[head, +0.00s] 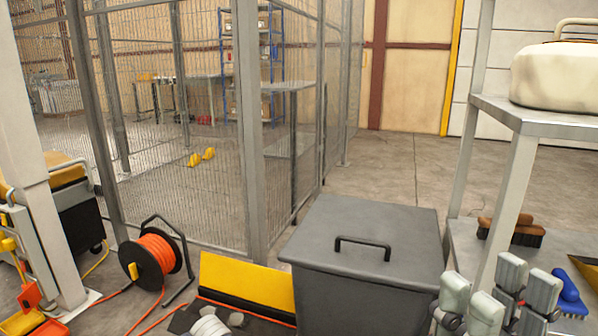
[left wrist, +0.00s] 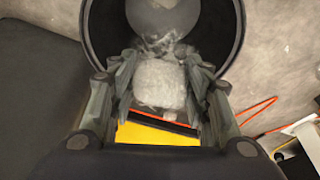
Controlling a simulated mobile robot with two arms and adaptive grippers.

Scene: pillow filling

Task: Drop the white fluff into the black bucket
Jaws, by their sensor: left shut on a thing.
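In the left wrist view, my left gripper (left wrist: 160,100) is shut on a tuft of white fluff (left wrist: 160,82), which sits between its fingers. The black bucket (left wrist: 236,40) shows there as a dark round rim and wall around the far side of the fluff. A larger grey-white rounded shape shows inside it, and I cannot tell what it is. How far the fluff is from the bucket is unclear. In the head view, my right gripper (head: 497,300) is at the bottom right, its fingers apart and empty. I cannot make out the bucket in the head view.
A grey lidded bin (head: 365,245) stands in front. An orange cable reel (head: 155,258) and a yellow and black piece (head: 245,285) are on the floor at left. A metal shelf (head: 515,112) with brushes (head: 515,232) is at right. Mesh fencing (head: 190,150) stands behind.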

